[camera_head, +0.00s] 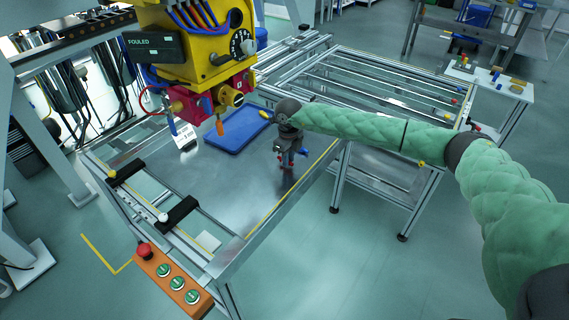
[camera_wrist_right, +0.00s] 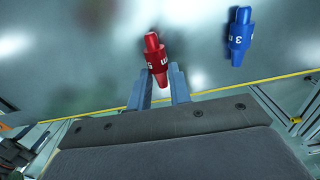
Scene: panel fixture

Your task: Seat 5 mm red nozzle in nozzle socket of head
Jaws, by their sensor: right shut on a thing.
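My right gripper (camera_head: 287,164) reaches down over the metal table in the head view. In the right wrist view its two fingers (camera_wrist_right: 159,88) are shut on the red nozzle (camera_wrist_right: 156,58), which sticks out past the fingertips, with part of its lettering showing. In the head view the nozzle is small and mostly hidden by the gripper. The yellow head (camera_head: 200,65) hangs at upper left, well apart from the gripper. I cannot make out the socket clearly. My left gripper is not in view.
A blue nozzle (camera_wrist_right: 241,37) marked 3 is beside the red one in the right wrist view. A blue tray (camera_head: 237,131) lies on the table behind the gripper. A white tag (camera_head: 184,138) hangs under the head. The table's middle (camera_head: 225,180) is bare.

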